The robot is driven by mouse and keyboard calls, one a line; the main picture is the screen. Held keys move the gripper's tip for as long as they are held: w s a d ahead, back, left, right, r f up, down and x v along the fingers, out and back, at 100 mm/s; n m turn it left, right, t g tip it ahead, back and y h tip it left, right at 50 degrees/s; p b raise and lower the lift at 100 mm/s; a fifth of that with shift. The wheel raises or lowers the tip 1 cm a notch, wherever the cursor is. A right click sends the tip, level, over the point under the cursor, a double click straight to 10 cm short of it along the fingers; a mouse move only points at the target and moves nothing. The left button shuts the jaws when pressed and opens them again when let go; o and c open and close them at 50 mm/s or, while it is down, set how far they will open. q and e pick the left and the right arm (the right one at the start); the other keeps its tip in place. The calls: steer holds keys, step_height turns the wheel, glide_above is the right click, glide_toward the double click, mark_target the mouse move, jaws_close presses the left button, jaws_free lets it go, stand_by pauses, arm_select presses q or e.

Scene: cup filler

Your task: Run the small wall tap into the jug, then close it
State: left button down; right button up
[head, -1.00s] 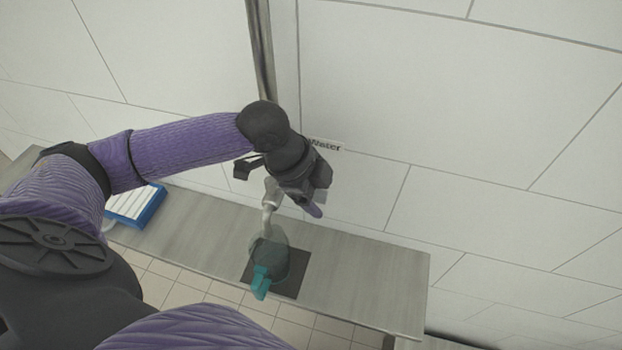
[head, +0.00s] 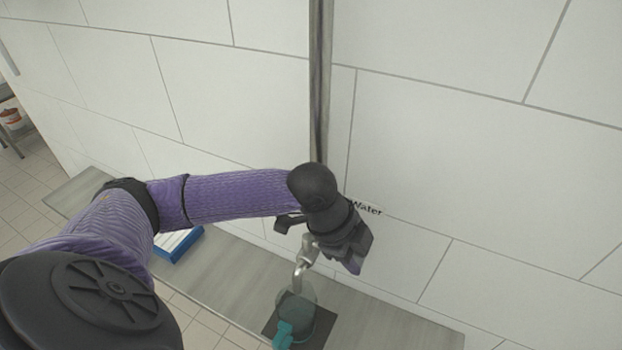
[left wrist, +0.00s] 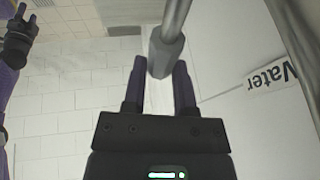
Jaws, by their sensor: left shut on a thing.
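The small wall tap (head: 305,262) has a grey metal spout that bends down over the jug. My left gripper (head: 356,258) is at the tap, just right of its spout. In the left wrist view my left gripper (left wrist: 160,88) has its fingers on either side of a grey metal tap part (left wrist: 164,58), and it is shut on the tap's handle, mostly hidden in the head view. The translucent jug (head: 303,303) with a teal handle stands upright under the spout. I cannot tell whether water runs. My right gripper (left wrist: 18,40) shows small in the left wrist view; its jaw state is unclear.
The jug stands on a dark square mat (head: 325,325) on a narrow grey counter (head: 235,268) along the tiled wall. A vertical metal pipe (head: 320,90) runs above the tap. A "Water" label (head: 366,208) is beside it. A blue-edged tray (head: 180,247) lies left on the counter.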

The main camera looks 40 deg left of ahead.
arm_select(q)
steer(key=s+m+g+p, duration=0.1)
steer(key=s+m+p, duration=0.1)
steer(key=m, duration=0.1)
steer(key=shift+s+h, duration=0.2)
steer(key=shift+h, duration=0.2)
stand_by(2.1)
